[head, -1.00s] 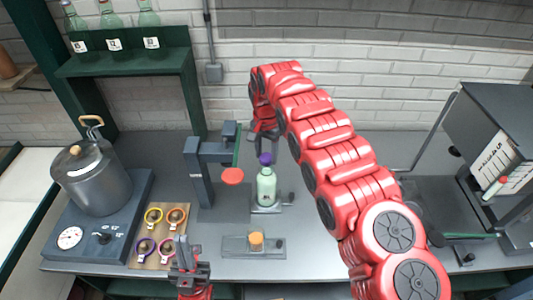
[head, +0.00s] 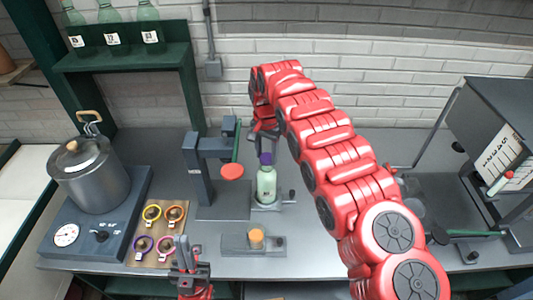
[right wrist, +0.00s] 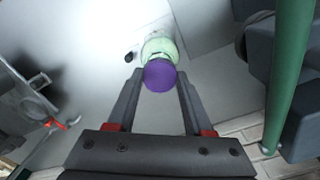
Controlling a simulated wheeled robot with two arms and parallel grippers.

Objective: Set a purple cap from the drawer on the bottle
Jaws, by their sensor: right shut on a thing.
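The green bottle (head: 266,186) stands upright on a small metal stand on the bench, with the purple cap (head: 265,158) at its mouth. In the right wrist view the purple cap (right wrist: 160,76) sits between my right fingertips, with the bottle's pale green body (right wrist: 160,48) beyond it. Whether the cap is fully seated cannot be told. My left gripper (head: 186,262) is low at the front edge, apart from the bottle; its jaw opening is unclear.
A dark press with a red disc (head: 231,172) and green lever stands just left of the bottle. An orange cork-like piece (head: 256,238) sits on a plate in front. A pot (head: 90,172), a board with coloured rings (head: 158,232) and a dark machine (head: 495,140) flank them.

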